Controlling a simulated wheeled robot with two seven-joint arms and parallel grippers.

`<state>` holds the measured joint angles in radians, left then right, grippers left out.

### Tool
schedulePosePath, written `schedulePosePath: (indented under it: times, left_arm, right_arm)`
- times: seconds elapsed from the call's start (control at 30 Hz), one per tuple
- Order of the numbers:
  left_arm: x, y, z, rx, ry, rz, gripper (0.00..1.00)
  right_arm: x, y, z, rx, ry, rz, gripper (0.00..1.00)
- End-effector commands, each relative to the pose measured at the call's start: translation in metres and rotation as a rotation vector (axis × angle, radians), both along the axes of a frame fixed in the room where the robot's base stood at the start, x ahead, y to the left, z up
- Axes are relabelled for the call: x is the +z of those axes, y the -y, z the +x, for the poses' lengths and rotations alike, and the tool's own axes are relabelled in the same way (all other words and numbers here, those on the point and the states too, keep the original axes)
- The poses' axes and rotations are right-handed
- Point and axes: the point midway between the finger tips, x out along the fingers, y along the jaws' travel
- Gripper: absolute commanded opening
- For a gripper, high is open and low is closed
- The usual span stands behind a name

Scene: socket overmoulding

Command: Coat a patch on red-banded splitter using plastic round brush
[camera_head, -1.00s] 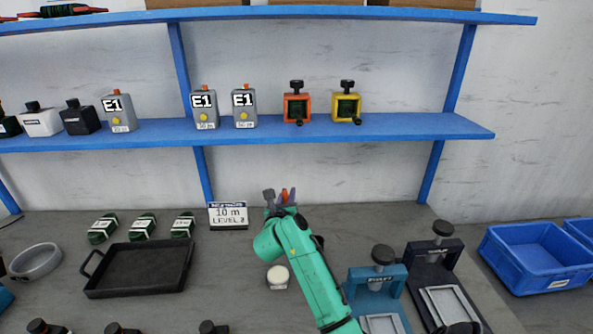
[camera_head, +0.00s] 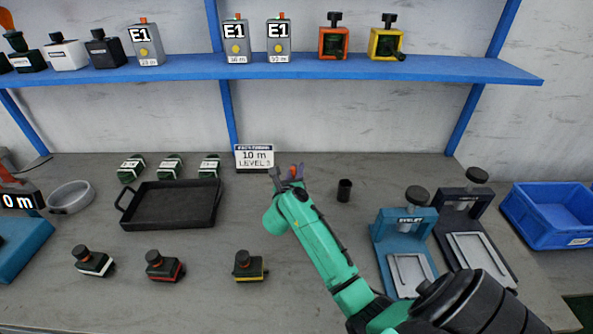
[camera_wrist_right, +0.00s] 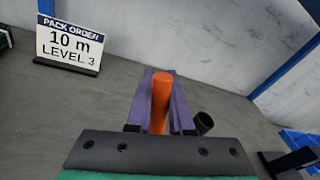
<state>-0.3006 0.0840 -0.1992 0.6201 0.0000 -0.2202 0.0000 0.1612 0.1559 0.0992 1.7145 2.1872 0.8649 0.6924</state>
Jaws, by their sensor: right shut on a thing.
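The red-banded splitter (camera_head: 165,267) is a small black block with a dark knob and a red stripe. It stands on the grey table between a white-banded splitter (camera_head: 92,262) and a yellow-banded splitter (camera_head: 249,266). My right gripper (camera_head: 290,175) is beyond and right of it, near the sign. It is shut on the orange handle (camera_wrist_right: 160,98) of what appears to be the round brush; no bristles can be made out. The purple fingers flank the handle in the right wrist view. My left gripper is not in view.
A black tray (camera_head: 128,224) lies behind the splitters. A dark cup (camera_head: 344,190) stands right of my right gripper, with a blue press (camera_head: 388,236) and a dark press (camera_head: 446,226) farther right. A pack-order sign (camera_head: 254,157) stands at the back. Bare table surrounds the splitters.

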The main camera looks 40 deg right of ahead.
Motion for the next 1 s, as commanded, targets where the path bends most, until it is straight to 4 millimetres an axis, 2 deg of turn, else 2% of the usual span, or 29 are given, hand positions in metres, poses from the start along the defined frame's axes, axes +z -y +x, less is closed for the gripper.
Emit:
schedulePosePath:
  times: [1.0]
  left_arm:
    - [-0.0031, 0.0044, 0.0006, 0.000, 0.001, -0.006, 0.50]
  right_arm:
    - [-0.0044, -0.0001, 0.0000, 0.000, -0.001, 0.001, 0.00]
